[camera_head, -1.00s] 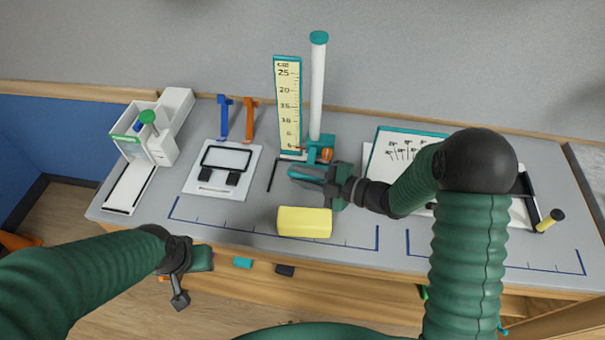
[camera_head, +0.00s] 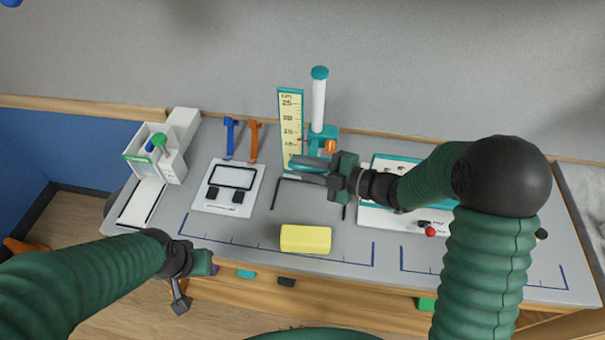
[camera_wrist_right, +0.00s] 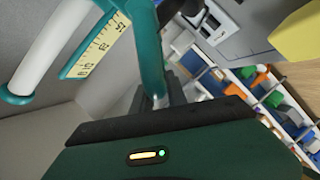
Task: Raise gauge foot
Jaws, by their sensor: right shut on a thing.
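The height gauge has a white column (camera_head: 318,104) with a teal cap and a yellow centimetre scale (camera_head: 291,118). Its teal carriage (camera_head: 323,133) with an orange knob (camera_head: 330,146) sits partway up the column. The teal foot (camera_head: 303,161) extends from it toward my right gripper (camera_head: 306,170), which is shut on the foot. In the right wrist view, the teal foot (camera_wrist_right: 149,45) runs down to the jaws; the exact contact is partly hidden. My left gripper (camera_head: 182,292) hangs before the bench's front edge; its jaw opening is unclear.
A yellow block (camera_head: 306,239) lies on the bench in front of the gauge. A white panel (camera_head: 228,187), blue (camera_head: 229,138) and orange (camera_head: 253,141) holders, and a white box device (camera_head: 155,152) stand left. A teal-edged board (camera_head: 383,217) lies right, partly behind my arm.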

